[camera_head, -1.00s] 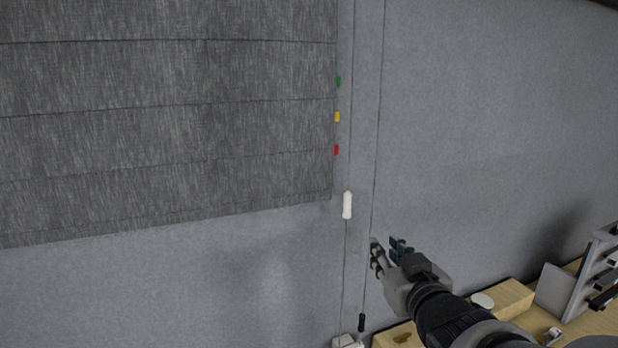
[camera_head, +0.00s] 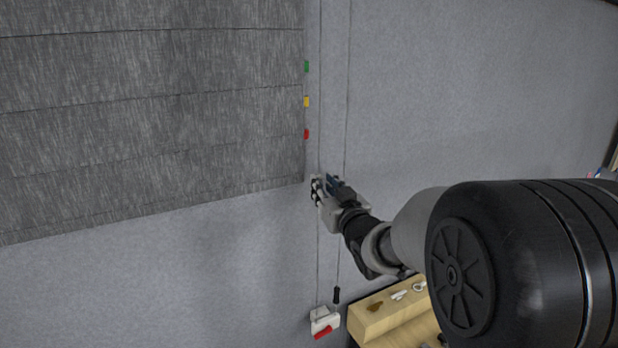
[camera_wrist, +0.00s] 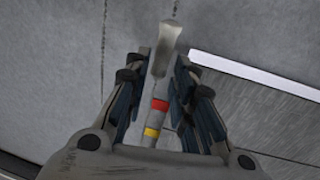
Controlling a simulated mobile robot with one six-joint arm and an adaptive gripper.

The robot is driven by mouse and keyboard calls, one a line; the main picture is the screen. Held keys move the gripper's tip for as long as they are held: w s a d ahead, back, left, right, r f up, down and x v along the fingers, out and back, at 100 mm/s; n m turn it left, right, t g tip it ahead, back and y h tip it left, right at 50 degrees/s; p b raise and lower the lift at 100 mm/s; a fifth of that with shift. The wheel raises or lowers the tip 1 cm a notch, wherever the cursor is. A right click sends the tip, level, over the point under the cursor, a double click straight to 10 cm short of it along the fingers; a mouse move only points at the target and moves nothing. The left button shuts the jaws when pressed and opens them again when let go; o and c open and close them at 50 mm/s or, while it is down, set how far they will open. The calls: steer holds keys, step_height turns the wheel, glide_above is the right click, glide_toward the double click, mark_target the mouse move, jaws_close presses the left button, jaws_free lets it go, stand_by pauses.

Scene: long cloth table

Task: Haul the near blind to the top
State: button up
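The near blind (camera_head: 150,110) is grey, ribbed fabric hanging at the left of the head view. Its bottom edge is at mid-height, and it also shows in the wrist view (camera_wrist: 265,120). My gripper (camera_head: 323,186) is at the cord beside the blind's lower right corner. In the wrist view its fingers stand on either side of a pale handle (camera_wrist: 162,60), with a small gap visible at the right, so it looks open. In the head view the gripper hides this handle. Red, yellow and green markers (camera_head: 306,102) line the blind's right edge.
A second cord carries a black toggle (camera_head: 336,295). Below the cords is a white box with a red part (camera_head: 323,323).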

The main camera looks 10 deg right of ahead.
steer(key=shift+w+a+p, duration=0.15)
steer(key=shift+w, duration=0.85)
steer(key=shift+w+a+p, duration=0.15)
steer(key=shift+w, duration=0.8)
steer(key=shift+c, duration=0.3)
jaws_close()
